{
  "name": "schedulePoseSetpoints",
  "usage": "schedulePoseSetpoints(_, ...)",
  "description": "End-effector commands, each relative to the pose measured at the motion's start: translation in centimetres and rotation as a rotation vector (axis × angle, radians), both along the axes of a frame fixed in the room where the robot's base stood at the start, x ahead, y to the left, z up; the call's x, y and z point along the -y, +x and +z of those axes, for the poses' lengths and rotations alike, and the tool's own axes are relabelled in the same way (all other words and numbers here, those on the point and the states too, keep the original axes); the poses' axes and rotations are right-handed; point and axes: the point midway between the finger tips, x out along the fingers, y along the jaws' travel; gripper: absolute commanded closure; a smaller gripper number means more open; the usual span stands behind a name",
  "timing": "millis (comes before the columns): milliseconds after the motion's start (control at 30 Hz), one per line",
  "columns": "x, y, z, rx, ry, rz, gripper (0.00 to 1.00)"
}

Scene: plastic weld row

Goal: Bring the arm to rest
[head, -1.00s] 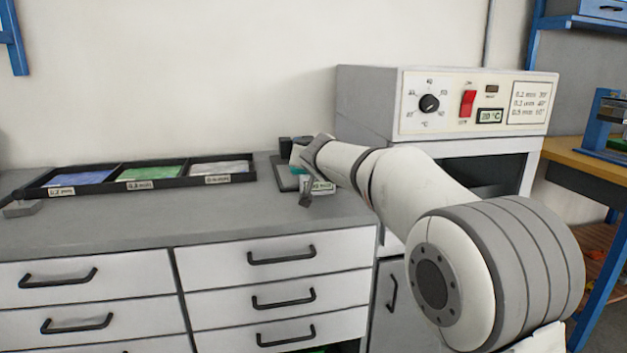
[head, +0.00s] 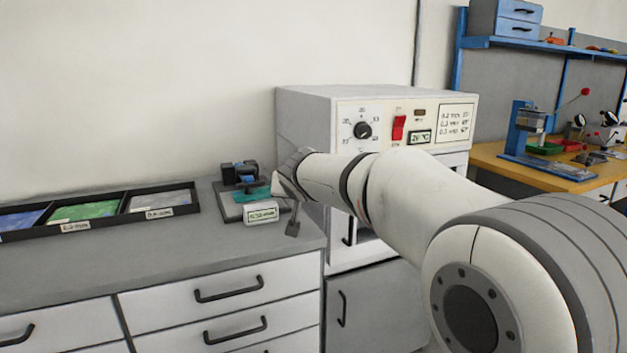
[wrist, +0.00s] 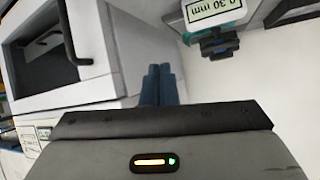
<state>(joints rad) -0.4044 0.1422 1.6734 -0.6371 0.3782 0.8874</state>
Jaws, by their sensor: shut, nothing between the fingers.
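My arm reaches in from the right in the head view, and my gripper (head: 293,228) points down beside the counter's right front edge. In the wrist view the two blue-grey fingers (wrist: 159,82) lie together with nothing between them. The gripper is just right of a small measuring device (head: 262,213), apart from it as far as I can see. In the wrist view its display (wrist: 214,8) reads 0.30 mm. A teal piece (head: 252,194) lies on the device's base, partly hidden.
A black tray (head: 102,233) with blue, green and grey sheets lies on the grey counter (head: 150,265). A white oven (head: 305,105) with a dial and red switch stands right of the counter. Farther right is a wooden bench (head: 490,155) with a blue press (head: 520,130).

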Motion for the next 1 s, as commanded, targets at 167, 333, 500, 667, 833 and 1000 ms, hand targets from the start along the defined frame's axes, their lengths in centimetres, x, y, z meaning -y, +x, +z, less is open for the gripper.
schedulePoseSetpoints(167,7.4,-5.2,4.5,-0.14,-0.085,-0.07,1.0)
schedulePoseSetpoints(333,12.9,-11.2,6.5,-0.29,-0.147,-0.104,1.0)
schedulePoseSetpoints(500,17.1,-18.1,8.3,-0.447,-0.182,-0.113,1.0)
schedulePoseSetpoints(667,19.6,-24.9,9.8,-0.591,-0.189,-0.093,1.0)
schedulePoseSetpoints(833,20.7,-31.3,10.7,-0.719,-0.174,-0.053,1.0)
schedulePoseSetpoints(1000,20.8,-34.8,10.7,-0.785,-0.157,-0.02,1.0)
